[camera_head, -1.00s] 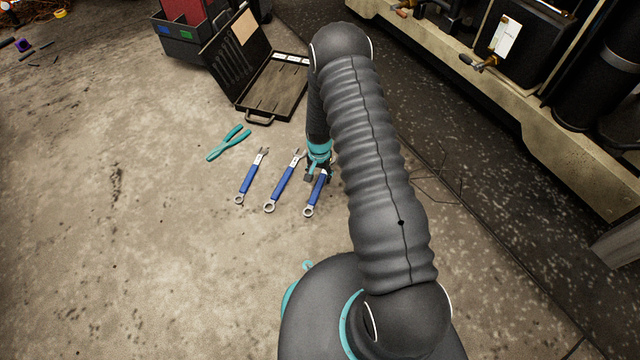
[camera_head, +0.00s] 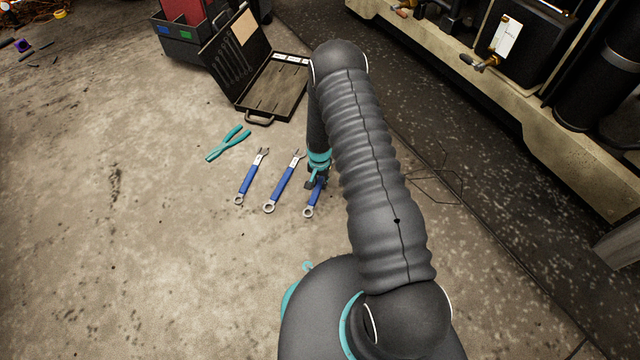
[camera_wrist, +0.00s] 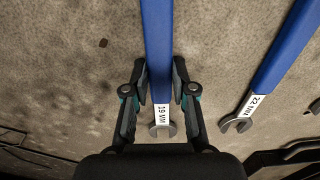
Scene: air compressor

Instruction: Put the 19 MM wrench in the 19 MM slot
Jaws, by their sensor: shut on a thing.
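The 19 MM wrench (camera_wrist: 160,60), blue-handled with a white label, lies on the floor between the fingers of my gripper (camera_wrist: 160,90) in the wrist view. My gripper is shut on its handle just by the label; the open-ended jaw sticks out beyond. In the head view it is the rightmost wrench (camera_head: 311,203), its upper part hidden by my gripper (camera_head: 316,183). An open black case (camera_head: 270,112) stands beyond, with a slotted tray and small white labels along its far edge. The slot labels are too small to read.
The 22 MM wrench (camera_wrist: 270,70) lies just beside, the middle one in the head view (camera_head: 284,184). Another blue wrench (camera_head: 250,180) and teal pliers (camera_head: 228,144) lie further left. A dark box (camera_head: 185,45) stands behind the case. Machinery (camera_head: 500,70) lines the right.

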